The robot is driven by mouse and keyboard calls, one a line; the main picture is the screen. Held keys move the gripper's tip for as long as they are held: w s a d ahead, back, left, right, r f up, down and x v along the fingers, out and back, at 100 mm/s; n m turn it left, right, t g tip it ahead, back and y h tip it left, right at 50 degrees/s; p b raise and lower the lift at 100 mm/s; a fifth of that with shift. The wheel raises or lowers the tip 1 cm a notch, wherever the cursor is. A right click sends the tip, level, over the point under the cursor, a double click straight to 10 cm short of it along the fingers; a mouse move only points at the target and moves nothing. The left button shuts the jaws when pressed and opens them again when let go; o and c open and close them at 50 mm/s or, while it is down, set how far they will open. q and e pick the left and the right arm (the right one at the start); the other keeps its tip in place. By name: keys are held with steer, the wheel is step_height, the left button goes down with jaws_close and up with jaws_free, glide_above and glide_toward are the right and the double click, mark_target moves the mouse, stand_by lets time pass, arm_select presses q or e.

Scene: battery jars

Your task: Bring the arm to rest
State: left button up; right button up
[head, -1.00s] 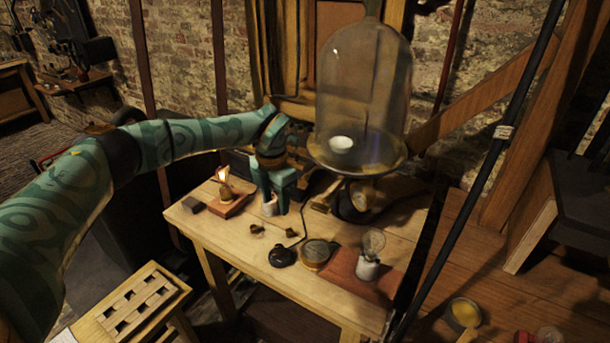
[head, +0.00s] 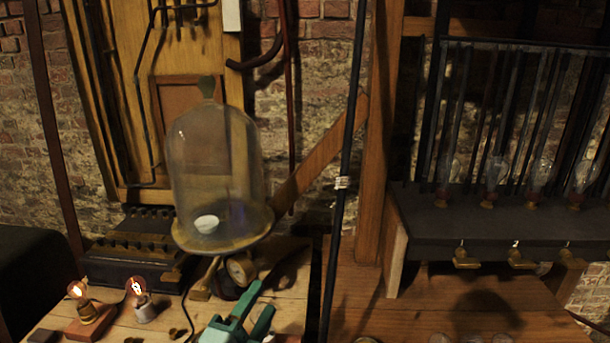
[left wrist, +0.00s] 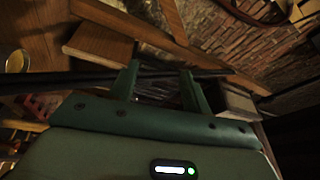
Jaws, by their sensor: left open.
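My left gripper (head: 262,300) is open and empty at the bottom centre of the head view, in front of the bell jar and over the bench. Its two green fingers stand apart in the left wrist view (left wrist: 160,82), with nothing between them. Another lit bulb on a red wooden base (head: 90,319) stands further left. My right gripper is not in view.
A glass bell jar (head: 213,160) with a white dish (head: 206,223) inside stands close behind the gripper. A dark rod (head: 342,183) crosses the view right of it. A dark shelf (head: 490,225) with several bulbs is at right.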

arm_select(q)
steer(key=s+a+f+n+g+y, duration=0.3)
steer(key=s+a+f+n+y, duration=0.15)
steer(key=a, duration=0.25)
steer(key=s+a+f+n+g+y, duration=0.2)
steer(key=s+a+f+n+y, duration=0.3)
steer(key=a, duration=0.3)
steer(key=s+a+f+n+g+y, duration=0.1)
steer(key=s+a+f+g, duration=0.3)
steer(key=s, duration=0.2)
steer(key=s+a+f+n+g+y, duration=0.2)
steer(key=s+a+f+g, duration=0.1)
steer(key=s, duration=0.3)
steer(key=s+d+f+g+h, duration=0.1)
steer(key=s+d+f+h, duration=0.1)
steer(key=f, duration=1)
steer(key=s+d+f+g+h, duration=0.1)
steer(key=d+f, duration=0.1)
steer(key=f, duration=0.9)
steer(key=s+f+n+g+h, duration=0.2)
steer(key=s+f+n+g, duration=0.1)
steer(key=s+f, duration=1.4)
steer(key=s, duration=0.4)
steer(key=shift+s+d+f+g, duration=0.15)
steer(key=shift+d+f+g, duration=0.15)
steer(key=shift+f, duration=0.1)
